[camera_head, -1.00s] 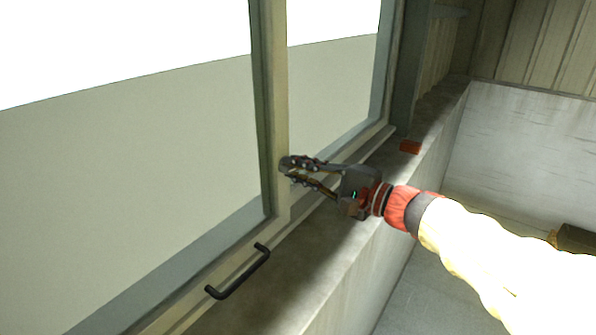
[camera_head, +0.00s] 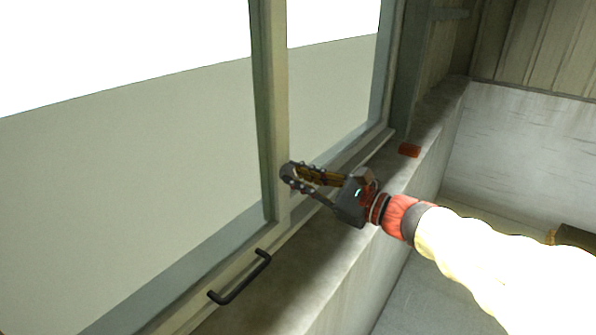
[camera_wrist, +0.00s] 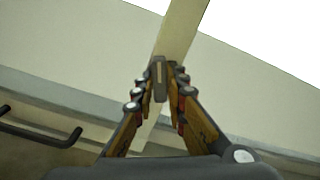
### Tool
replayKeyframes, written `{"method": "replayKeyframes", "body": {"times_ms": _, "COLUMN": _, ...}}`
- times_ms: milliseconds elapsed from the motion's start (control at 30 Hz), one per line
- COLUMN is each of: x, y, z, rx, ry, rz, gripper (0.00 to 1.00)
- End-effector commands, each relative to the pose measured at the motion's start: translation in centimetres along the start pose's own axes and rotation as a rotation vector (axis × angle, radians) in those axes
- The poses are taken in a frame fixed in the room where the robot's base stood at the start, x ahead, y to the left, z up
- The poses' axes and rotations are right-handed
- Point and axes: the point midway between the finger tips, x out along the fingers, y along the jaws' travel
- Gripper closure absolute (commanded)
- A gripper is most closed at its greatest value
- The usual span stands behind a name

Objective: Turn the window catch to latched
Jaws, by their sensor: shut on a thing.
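The window catch (camera_wrist: 159,74) is a small dark grey piece with a light strip, in front of the window's upright frame bar (camera_head: 270,110). In the wrist view it sits between my fingertips. My gripper (camera_head: 289,174) is at the upright bar in the head view, rolled over, with its fingers shut on the catch. In the head view the fingers hide most of the catch, so its exact angle cannot be told there. In the wrist view the catch lies roughly in line with the upright bar (camera_wrist: 180,30).
A black bar handle (camera_head: 240,278) is on the lower window frame, left of and below my gripper; it also shows in the wrist view (camera_wrist: 40,135). Glass panes flank the upright bar.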

Motion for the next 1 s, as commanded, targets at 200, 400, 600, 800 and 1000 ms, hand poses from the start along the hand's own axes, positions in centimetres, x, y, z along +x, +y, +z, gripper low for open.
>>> {"method": "replayKeyframes", "body": {"times_ms": 200, "x": 0.0, "y": -0.03, "z": 0.07, "rx": 0.179, "ry": 0.004, "rz": 0.001, "gripper": 1.0}}
{"method": "replayKeyframes", "body": {"times_ms": 400, "x": 0.0, "y": 0.02, "z": -0.03, "rx": 0.302, "ry": 0.004, "rz": 0.001, "gripper": 1.0}}
{"method": "replayKeyframes", "body": {"times_ms": 600, "x": 0.0, "y": 0.02, "z": -0.05, "rx": 0.376, "ry": 0.002, "rz": 0.0, "gripper": 1.0}}
{"method": "replayKeyframes", "body": {"times_ms": 800, "x": -0.01, "y": 0.05, "z": -0.11, "rx": 0.408, "ry": 0.002, "rz": 0.0, "gripper": 1.0}}
{"method": "replayKeyframes", "body": {"times_ms": 1000, "x": -0.01, "y": 0.06, "z": -0.15, "rx": 0.413, "ry": 0.002, "rz": 0.0, "gripper": 1.0}}
